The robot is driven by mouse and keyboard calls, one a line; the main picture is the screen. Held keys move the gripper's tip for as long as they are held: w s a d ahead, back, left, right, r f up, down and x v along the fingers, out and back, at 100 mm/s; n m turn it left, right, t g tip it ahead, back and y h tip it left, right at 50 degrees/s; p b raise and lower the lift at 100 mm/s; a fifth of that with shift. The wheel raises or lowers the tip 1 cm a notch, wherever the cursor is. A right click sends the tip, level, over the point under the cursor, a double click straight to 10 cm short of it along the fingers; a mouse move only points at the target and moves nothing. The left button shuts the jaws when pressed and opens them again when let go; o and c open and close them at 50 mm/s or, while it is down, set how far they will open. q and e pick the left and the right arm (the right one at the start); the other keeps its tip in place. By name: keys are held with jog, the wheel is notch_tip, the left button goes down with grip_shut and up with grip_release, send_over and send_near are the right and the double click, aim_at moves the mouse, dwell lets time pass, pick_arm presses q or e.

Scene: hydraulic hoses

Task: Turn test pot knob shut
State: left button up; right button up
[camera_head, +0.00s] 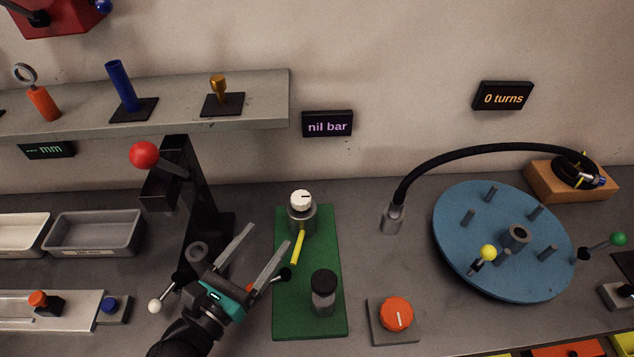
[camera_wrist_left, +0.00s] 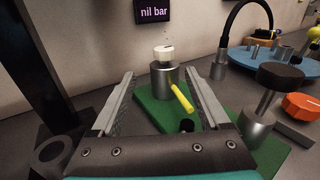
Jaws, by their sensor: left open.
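The test pot (camera_head: 302,219) is a grey metal cylinder on a green base plate (camera_head: 310,326). Its white knob (camera_head: 301,200) with a dark line sits on top, and a yellow lever (camera_head: 299,247) sticks out from its front. The pot (camera_wrist_left: 164,80), white knob (camera_wrist_left: 163,53) and yellow lever (camera_wrist_left: 182,98) also show in the left wrist view. My left gripper (camera_head: 266,246) is open and empty, in front of and to the left of the pot, its fingers pointing towards it. In the left wrist view the knob lies beyond and between the fingertips (camera_wrist_left: 161,78). My right gripper is not in view.
A black-topped cylinder (camera_head: 323,292) stands on the plate's front right. An orange knob (camera_head: 396,314) is to the right, then a blue disc (camera_head: 470,262) with pegs and a black hose (camera_head: 470,151). A black press column (camera_head: 190,185) with a red ball stands left. A sign (camera_head: 327,124) reads "nil bar".

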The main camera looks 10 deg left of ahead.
aim_at(307, 193)
pick_arm(q)
jog(key=shift+w+d+m+h, duration=0.3)
jog(key=shift+w+d+m, duration=0.15)
jog(key=shift+w+m, duration=0.1)
jog(key=p+x, duration=0.1)
jog(key=x, duration=1.3)
jog(key=shift+p, duration=0.4)
jog(key=shift+c, duration=0.2)
grip_shut()
